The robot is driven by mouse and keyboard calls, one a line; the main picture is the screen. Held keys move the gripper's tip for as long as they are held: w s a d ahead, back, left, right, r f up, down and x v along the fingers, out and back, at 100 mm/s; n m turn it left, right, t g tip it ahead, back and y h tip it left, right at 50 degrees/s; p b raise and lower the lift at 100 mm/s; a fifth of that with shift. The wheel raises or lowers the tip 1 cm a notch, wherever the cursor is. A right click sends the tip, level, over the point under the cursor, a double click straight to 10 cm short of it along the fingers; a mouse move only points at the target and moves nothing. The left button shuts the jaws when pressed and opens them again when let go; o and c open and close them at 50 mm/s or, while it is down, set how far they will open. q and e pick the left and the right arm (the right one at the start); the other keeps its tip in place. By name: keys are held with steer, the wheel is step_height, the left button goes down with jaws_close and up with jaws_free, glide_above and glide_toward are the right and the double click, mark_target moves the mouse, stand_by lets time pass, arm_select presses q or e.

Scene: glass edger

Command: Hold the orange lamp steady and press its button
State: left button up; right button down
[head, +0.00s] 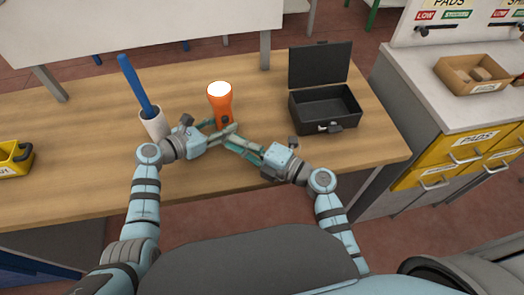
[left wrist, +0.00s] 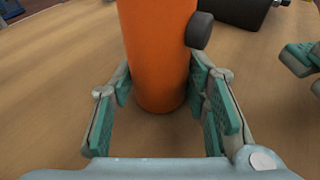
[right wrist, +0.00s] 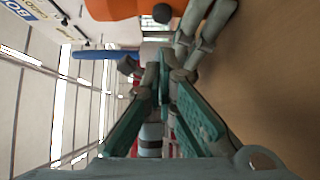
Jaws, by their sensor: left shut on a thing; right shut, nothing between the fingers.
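The orange lamp (head: 221,104) stands upright on the table, with its white top lit. Its dark button (left wrist: 198,31) sticks out from its side in the left wrist view. My left gripper (left wrist: 160,98) is shut on the lower body of the lamp, with a pad on each side. My right gripper (head: 231,136) is shut and empty, with its fingertips close to the lamp's button side. In the right wrist view the lamp (right wrist: 125,9) and its button (right wrist: 162,13) lie just beyond the closed fingers (right wrist: 160,75). I cannot tell whether the fingertips touch the button.
A white cup (head: 154,125) with a blue stick (head: 135,86) stands left of the lamp. An open black case (head: 325,108) lies to the right. A yellow bin (head: 12,160) is at the far left. The table (head: 70,125) is clear between the bin and cup.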

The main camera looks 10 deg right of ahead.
arm_select(q)
steer(key=shift+r, duration=0.1)
arm_select(e)
steer(key=v, duration=0.8)
arm_select(q)
steer(key=o, duration=0.9)
steer(key=shift+o, duration=0.2)
